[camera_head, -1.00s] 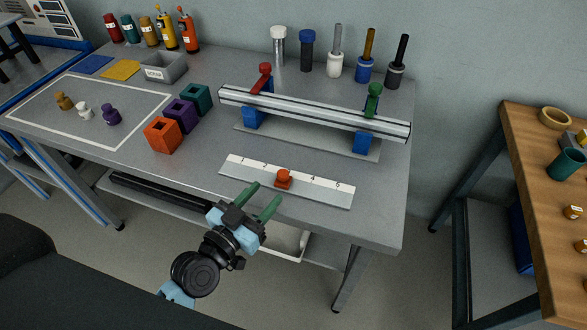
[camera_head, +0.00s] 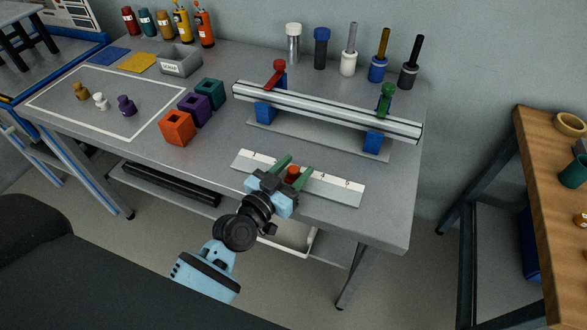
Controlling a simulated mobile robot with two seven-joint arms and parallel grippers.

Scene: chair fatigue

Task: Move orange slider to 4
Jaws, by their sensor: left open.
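The orange slider (camera_head: 293,173) is a small knob on a light grey scale strip (camera_head: 338,189) with printed numbers, lying near the front edge of the table. It sits near the strip's middle, and the numbers close to it are partly covered. My left gripper (camera_head: 293,168) is open, its two green fingers reaching over the strip. One finger is on the left of the slider and one on the right. Whether they touch it cannot be seen. My right gripper is not in view.
Behind the strip stands a silver rail (camera_head: 325,112) with a red clamp (camera_head: 275,73) and a green clamp (camera_head: 385,98). Orange (camera_head: 178,128), purple (camera_head: 194,109) and teal (camera_head: 210,93) blocks stand to the left. Bare table lies right of the strip.

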